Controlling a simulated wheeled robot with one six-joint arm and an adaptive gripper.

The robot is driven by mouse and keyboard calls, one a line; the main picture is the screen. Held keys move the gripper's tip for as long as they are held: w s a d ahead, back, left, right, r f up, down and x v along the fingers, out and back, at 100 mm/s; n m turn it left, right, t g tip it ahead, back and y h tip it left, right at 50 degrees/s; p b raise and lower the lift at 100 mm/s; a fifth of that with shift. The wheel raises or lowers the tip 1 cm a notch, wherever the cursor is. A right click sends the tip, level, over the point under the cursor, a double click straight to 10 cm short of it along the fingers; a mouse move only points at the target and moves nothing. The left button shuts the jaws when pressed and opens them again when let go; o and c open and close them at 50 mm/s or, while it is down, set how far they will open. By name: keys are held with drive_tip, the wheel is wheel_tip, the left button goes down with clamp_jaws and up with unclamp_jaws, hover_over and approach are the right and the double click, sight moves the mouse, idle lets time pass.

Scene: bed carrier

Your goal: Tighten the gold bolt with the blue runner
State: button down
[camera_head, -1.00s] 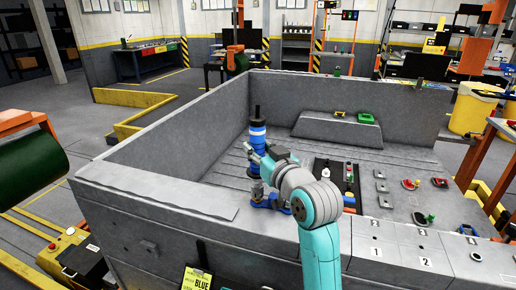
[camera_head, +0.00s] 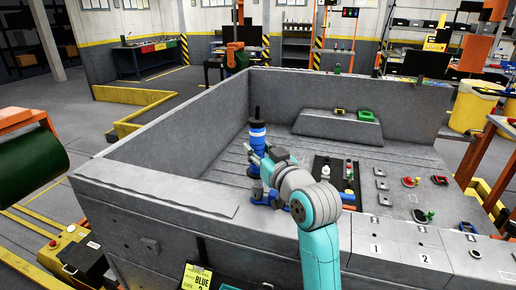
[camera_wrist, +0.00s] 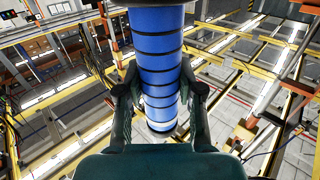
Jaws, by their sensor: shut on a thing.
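The blue runner (camera_head: 257,138), a tall cylinder with a pale band and a dark top, stands upright at the near left inside the grey carrier. In the wrist view the runner (camera_wrist: 157,75) is blue with black rings and fills the middle between both fingers. My gripper (camera_head: 257,160) is shut on the runner's side; its fingers also show in the wrist view (camera_wrist: 160,92). A blue fixture (camera_head: 270,199) sits on the carrier below the runner. I cannot make out the gold bolt; the runner and my arm cover much of that spot.
The grey carrier (camera_head: 150,180) has high walls around its bed. A black tray (camera_head: 336,172) with small parts lies right of my gripper. Small red and green pieces (camera_head: 424,215) lie further right. A green box (camera_head: 366,115) sits on the raised block behind.

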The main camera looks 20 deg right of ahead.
sight(261, 130)
drive_tip(key=shift+f, duration=0.8)
idle(1.3)
drive_tip(key=shift+r, duration=0.1)
drive_tip(key=shift+r, duration=3.75)
